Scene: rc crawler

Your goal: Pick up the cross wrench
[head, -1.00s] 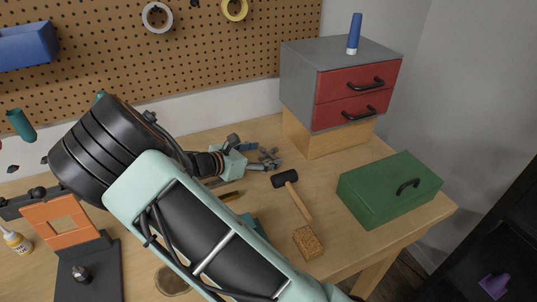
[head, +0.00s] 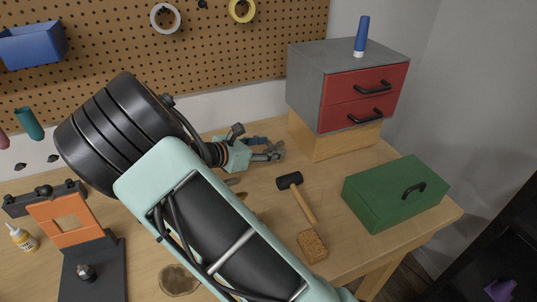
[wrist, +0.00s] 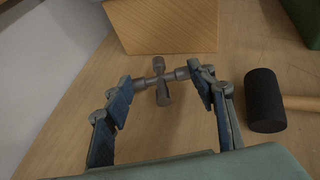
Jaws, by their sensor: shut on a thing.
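The cross wrench (wrist: 161,92) is grey metal with crossed arms. In the wrist view it lies between the fingertips of my gripper (wrist: 163,77), one arm spanning from finger to finger. My gripper is shut on it, with blue-grey pads at either end of that arm. In the head view my gripper (head: 262,149) is over the back of the workbench, left of the wooden block. The wrench is small there and partly merges with the fingers. I cannot tell how far it is above the bench.
A black-headed mallet (head: 291,181) lies right of my gripper; it also shows in the wrist view (wrist: 264,100). A wooden block (head: 326,139) under the red-drawer cabinet (head: 318,86) stands close behind. A green toolbox (head: 380,203) and a brown sponge (head: 312,247) are further right and front.

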